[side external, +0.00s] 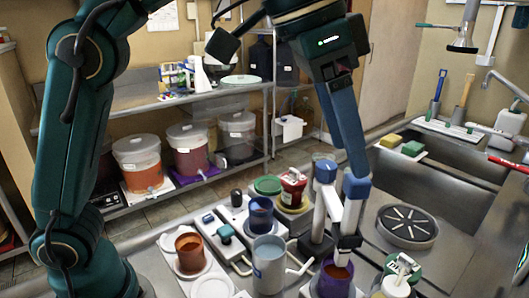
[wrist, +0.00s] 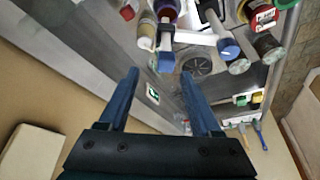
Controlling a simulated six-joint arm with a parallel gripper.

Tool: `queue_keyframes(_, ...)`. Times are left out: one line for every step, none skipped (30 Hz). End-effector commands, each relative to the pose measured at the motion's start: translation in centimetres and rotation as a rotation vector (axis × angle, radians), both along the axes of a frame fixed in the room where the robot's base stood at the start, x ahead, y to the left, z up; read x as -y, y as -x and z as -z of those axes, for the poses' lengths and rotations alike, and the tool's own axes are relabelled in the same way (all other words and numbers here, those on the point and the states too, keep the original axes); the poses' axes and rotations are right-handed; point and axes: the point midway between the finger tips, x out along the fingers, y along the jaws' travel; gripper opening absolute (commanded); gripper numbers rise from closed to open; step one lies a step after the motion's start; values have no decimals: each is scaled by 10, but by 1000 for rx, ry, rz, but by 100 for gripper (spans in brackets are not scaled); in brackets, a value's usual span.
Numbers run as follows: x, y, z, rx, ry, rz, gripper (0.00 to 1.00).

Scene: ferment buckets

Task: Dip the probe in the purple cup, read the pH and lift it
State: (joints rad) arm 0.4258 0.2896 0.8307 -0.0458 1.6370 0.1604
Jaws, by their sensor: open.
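A purple cup (side external: 327,284) with orange-brown contents stands at the front of the counter. A white probe with a blue cap (side external: 356,187) stands upright at it; its lower end overlaps the cup's rim, and I cannot tell whether the tip is in the liquid. A second blue-capped white post (side external: 325,170) stands just left. My gripper (side external: 352,170) is open, its fingers pointing down at the probe's cap. In the wrist view, the cap (wrist: 165,61) lies between and slightly beyond my open fingertips (wrist: 160,75), with the purple cup (wrist: 167,8) above. No pH reading is legible.
A blue cup (side external: 261,212), a large pale cup (side external: 268,268), a brown cup (side external: 189,250) and a red jar (side external: 292,190) crowd the counter left. A round grey drain (side external: 408,226) lies right.

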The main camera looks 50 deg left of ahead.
Motion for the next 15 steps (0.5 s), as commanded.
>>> queue_keyframes(-1,-4,1,1,9,31,65)
queue_keyframes(-2,-7,2,0,14,43,65)
queue_keyframes(-4,-9,3,-4,20,37,65)
queue_keyframes(-6,-10,4,-7,21,29,65)
queue_keyframes(-7,-11,5,-6,21,25,65)
queue_keyframes(-7,-12,7,-7,21,23,65)
queue_keyframes(-6,-12,8,-8,20,23,65)
queue_keyframes(-6,-13,11,-8,20,24,65)
queue_keyframes(-5,-14,14,-9,19,24,65)
queue_keyframes(-4,-14,16,-9,19,24,65)
queue_keyframes(-4,-15,19,-9,19,24,65)
queue_keyframes(-3,-16,23,-9,19,23,65)
queue_keyframes(-2,-17,25,-10,19,23,65)
queue_keyframes(-2,-18,28,-9,19,23,65)
queue_keyframes(-1,-19,32,-10,18,23,65)
